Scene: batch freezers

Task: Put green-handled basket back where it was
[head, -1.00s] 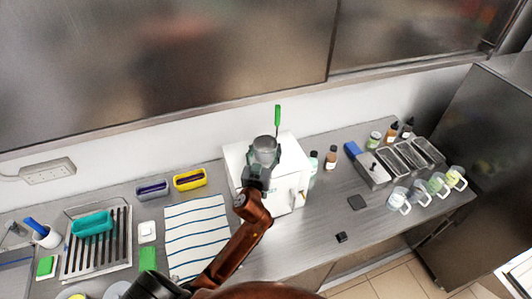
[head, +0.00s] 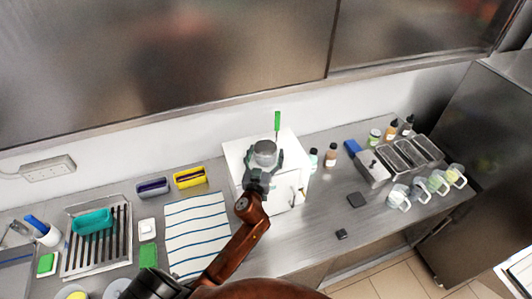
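The green-handled basket shows as an upright green handle (head: 277,121) on a thin stem above the white box-shaped unit (head: 233,155). A round grey metal body (head: 264,148) sits below the handle, over the unit's top; I cannot tell how much of it is the basket. My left gripper (head: 264,160) is at the front of this grey body. Its dark fingers are spread to the left and right of it, and it looks open. The gripper and wrist hide the lower part of the body. My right gripper is not in view.
A striped towel (head: 196,228), a yellow container (head: 189,178) and a purple one (head: 152,188) lie to the left. Small bottles (head: 331,155) stand close right of the unit. Metal pans (head: 405,153) and clear jugs (head: 437,183) are farther right.

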